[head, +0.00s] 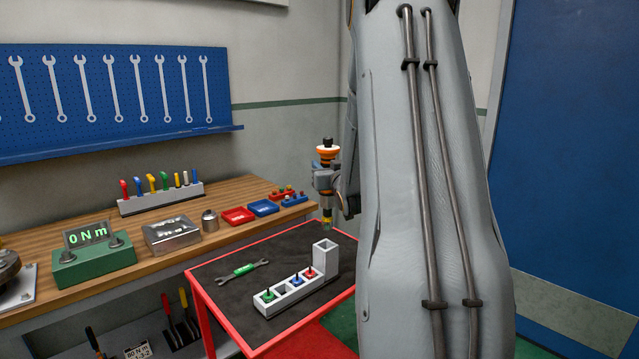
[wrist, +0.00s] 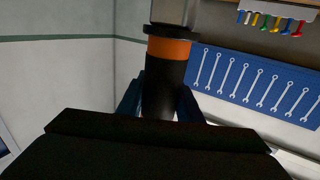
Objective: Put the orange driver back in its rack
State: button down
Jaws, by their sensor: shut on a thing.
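The orange driver (head: 328,153) has a black top and an orange band. It stands about upright in my gripper (head: 327,178), which is shut on it. Its lower end, with a yellow-green part, hangs above the cart top, over the far side of the rack. In the wrist view the driver (wrist: 168,48) shows its orange band, black part and grey body between the fingers (wrist: 160,100). The pale grey rack (head: 326,262) stands on the dark mat, with a tall square open-topped holder at its right end. Its low compartments hold green, blue and red pieces.
The red-edged cart (head: 222,312) also bears a green-handled wrench (head: 243,268), left of the rack. Behind it, the wooden bench (head: 255,190) holds red and blue trays, a metal box and a green torque meter (head: 95,258). My arm hides the right side.

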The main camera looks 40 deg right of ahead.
jog(key=shift+w+f+b, duration=0.2)
jog(key=shift+f+b, duration=0.25)
jog(key=shift+f, duration=0.15)
jog(key=shift+w+f+b, duration=0.2)
jog(key=shift+f+b, duration=0.25)
jog(key=shift+f, duration=0.1)
jog(key=shift+s, duration=0.15)
jog(key=shift+f+b, duration=0.85)
jog(key=shift+f, duration=0.3)
jog(key=shift+f+b, duration=2.5)
jog(key=shift+f, duration=0.85)
dwell(2.2)
